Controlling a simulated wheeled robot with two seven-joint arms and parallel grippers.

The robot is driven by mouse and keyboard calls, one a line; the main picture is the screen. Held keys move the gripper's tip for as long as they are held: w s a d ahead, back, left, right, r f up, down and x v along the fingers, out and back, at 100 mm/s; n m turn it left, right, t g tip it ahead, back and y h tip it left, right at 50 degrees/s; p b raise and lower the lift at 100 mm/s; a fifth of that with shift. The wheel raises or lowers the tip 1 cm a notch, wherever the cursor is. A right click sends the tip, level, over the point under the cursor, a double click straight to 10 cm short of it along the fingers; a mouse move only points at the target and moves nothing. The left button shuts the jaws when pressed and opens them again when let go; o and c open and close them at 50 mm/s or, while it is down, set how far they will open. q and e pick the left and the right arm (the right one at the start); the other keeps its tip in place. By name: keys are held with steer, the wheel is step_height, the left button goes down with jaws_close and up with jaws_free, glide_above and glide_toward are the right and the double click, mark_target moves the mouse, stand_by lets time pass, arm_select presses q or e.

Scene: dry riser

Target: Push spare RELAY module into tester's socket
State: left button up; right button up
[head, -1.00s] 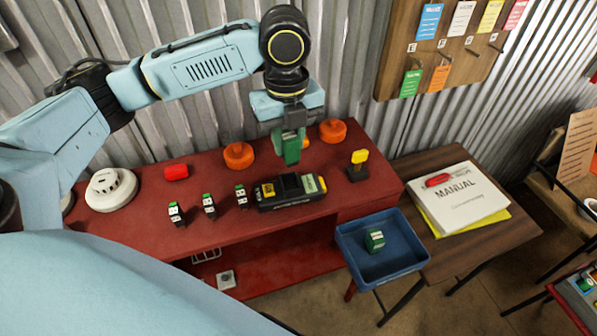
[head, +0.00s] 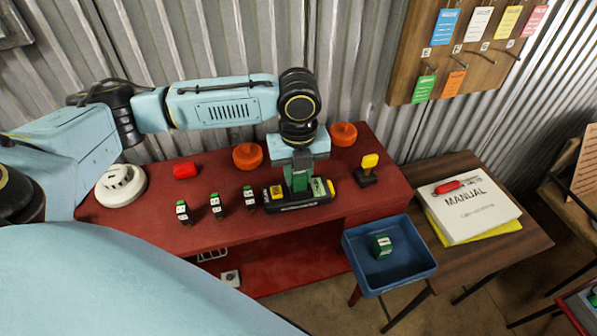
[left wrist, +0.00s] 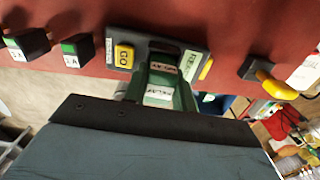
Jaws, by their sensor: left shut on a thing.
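The tester (head: 298,206) is a black box on the red bench, with a yellow GO button (left wrist: 124,56) at its left and a light green label at its right. My left gripper (head: 300,168) points down over the tester's middle and is shut on a green RELAY module (head: 300,182). The module also shows in the left wrist view (left wrist: 182,98), its white labels reading RELAY. Its lower end is at the tester's socket; the gripper hides much of the join, so I cannot tell how deep it sits. My right gripper is not in view.
Several small black-and-green modules (head: 216,206) stand left of the tester. Orange caps (head: 247,156) lie behind, and a yellow-topped switch (head: 368,170) stands right. A blue tray (head: 349,252) in front holds another green module (head: 381,246). A manual (head: 470,212) lies on the side table.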

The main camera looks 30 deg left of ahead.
arm_select(q)
steer(key=o, duration=1)
steer(key=shift+f, duration=0.1)
step_height(320, 180, up, 12)
steer(key=shift+r, duration=0.2)
